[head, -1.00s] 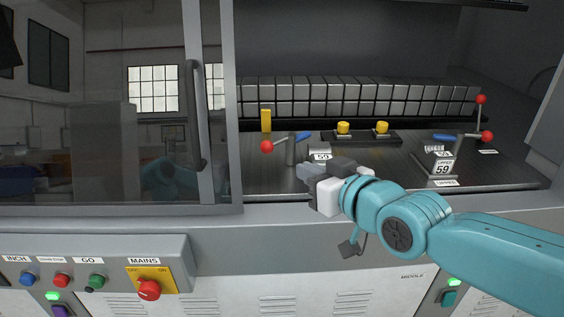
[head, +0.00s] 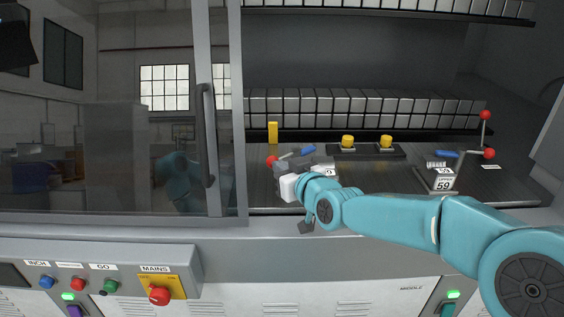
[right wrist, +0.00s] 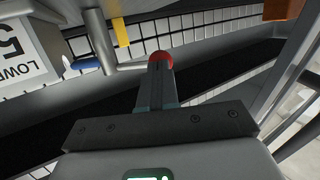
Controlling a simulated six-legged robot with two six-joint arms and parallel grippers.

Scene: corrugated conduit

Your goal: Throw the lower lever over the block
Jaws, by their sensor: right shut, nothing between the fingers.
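The lower lever's red ball (head: 271,161) shows at the left of the machine bed, with a bare rod and a blue grip (head: 308,150) behind my right gripper. My right gripper (head: 277,168) is shut and empty, its tips at or just in front of this ball. In the right wrist view the red ball (right wrist: 160,59) shows right beyond the shut fingertips (right wrist: 157,82); I cannot tell whether they touch. The block's white label (right wrist: 14,52), reading "LOWE" and "5", is at the left there. In the head view my gripper mostly hides the block. My left gripper is not in view.
Two yellow knobs (head: 347,141) and a yellow post (head: 273,132) stand behind. A sliding glass door frame (head: 228,120) is close at the left.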

